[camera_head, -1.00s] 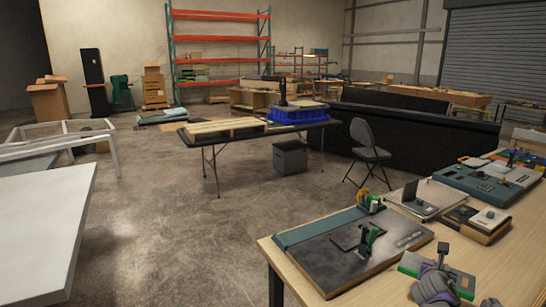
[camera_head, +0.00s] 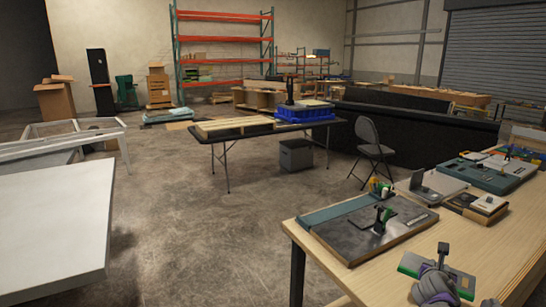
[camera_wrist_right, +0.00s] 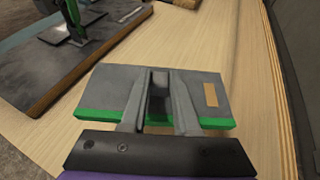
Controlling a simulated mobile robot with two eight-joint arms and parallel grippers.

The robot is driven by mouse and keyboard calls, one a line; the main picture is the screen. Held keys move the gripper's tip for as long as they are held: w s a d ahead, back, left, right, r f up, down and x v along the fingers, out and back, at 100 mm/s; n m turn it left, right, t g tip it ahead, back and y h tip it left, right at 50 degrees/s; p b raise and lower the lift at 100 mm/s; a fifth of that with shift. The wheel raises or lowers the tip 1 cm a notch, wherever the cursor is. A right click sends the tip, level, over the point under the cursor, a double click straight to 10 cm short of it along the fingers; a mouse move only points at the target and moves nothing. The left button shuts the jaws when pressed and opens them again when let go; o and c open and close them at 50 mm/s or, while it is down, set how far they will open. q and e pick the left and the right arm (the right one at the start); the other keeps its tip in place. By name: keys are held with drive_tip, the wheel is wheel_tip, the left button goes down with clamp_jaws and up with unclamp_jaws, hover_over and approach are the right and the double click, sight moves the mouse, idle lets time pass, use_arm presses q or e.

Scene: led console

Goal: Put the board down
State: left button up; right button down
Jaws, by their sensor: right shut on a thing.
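The board (camera_head: 415,263) is a small grey plate with a green edge and an upright dark handle, at the lower right of the head view. It also shows in the right wrist view (camera_wrist_right: 205,92), with a small tan patch on its right part. My right gripper (camera_head: 440,280) is at the board's handle. In the wrist view its two fingers (camera_wrist_right: 159,105) are closed around the dark handle. The board is over the wooden table top (camera_head: 345,279); I cannot tell whether it touches it. My left gripper is not in view.
A larger dark console panel (camera_head: 345,240) with a green-handled fixture lies on the table, left of and beyond the board. Further back are a box-like unit (camera_head: 478,205) and a teal panel (camera_head: 485,175). Bare wood lies right of the board.

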drive_tip(key=shift+s+a, duration=0.2)
drive_tip(key=s+a+f+n+y, duration=0.1)
drive_tip(key=a+f, duration=0.1)
drive_tip(key=a, duration=0.8)
drive_tip(key=s+a+f+n+t+y+p, duration=0.1)
drive_tip(key=s+a+f+n+y, duration=0.1)
drive_tip(key=a, duration=0.8)
drive_tip(key=s+a+f+n+t+y, duration=0.1)
drive_tip(key=a+f, duration=0.3)
drive_tip(key=a, duration=0.6)
drive_tip(key=shift+s+n+y, duration=0.2)
drive_tip(key=shift+n+y, duration=0.1)
drive_tip(key=shift+y, duration=0.1)
drive_tip(key=shift+w+t, duration=0.1)
drive_tip(key=shift+t, duration=0.2)
